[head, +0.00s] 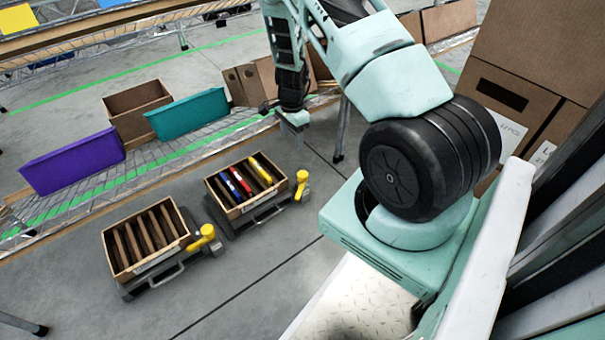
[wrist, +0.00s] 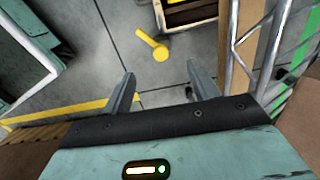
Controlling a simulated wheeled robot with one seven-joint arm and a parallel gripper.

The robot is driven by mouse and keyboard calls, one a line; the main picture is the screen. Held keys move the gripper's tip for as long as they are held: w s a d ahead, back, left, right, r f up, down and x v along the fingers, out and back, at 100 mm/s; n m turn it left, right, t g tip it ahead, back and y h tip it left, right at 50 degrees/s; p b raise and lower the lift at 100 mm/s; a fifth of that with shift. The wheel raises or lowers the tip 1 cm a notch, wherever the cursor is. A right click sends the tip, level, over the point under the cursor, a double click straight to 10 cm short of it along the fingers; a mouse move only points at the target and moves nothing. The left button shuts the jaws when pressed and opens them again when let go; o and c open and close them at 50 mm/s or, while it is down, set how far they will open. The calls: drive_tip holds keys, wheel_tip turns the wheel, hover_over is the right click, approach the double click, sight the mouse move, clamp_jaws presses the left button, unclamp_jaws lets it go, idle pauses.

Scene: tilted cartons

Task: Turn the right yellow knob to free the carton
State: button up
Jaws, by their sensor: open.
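The right yellow knob (head: 302,184) is on the right side of the tilted stand under the right carton (head: 232,211). That carton holds several thin dividers and blue, red and yellow items. My gripper (head: 296,128) hangs above and behind the knob, apart from it. In the wrist view, my gripper (wrist: 160,83) is open with nothing between its fingers. A yellow knob with its lever (wrist: 153,45) lies beyond the fingertips there, beside a carton corner (wrist: 190,17). The left yellow knob (head: 206,237) is on the stand of the left carton (head: 120,263).
Behind the cartons, a wire rack (head: 150,170) bears a purple bin (head: 72,162), a teal bin (head: 187,113) and brown boxes (head: 135,103). Large cartons (head: 530,60) stand at the right. The grey floor in front of the cartons is clear.

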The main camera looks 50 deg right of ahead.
sight(303, 174)
drive_tip(key=shift+m, duration=0.7)
drive_tip(key=d+f+b, duration=0.1)
drive_tip(key=f+b, duration=0.1)
drive_tip(key=f, duration=0.4)
drive_tip(key=s+d+f+b, duration=0.1)
drive_tip(key=f+b, duration=0.2)
drive_tip(key=f, duration=0.4)
drive_tip(key=d+f+b, duration=0.1)
drive_tip(key=f+b, duration=0.2)
drive_tip(key=f, duration=0.3)
drive_tip(key=shift+s+d+f, duration=0.25)
clamp_jaws()
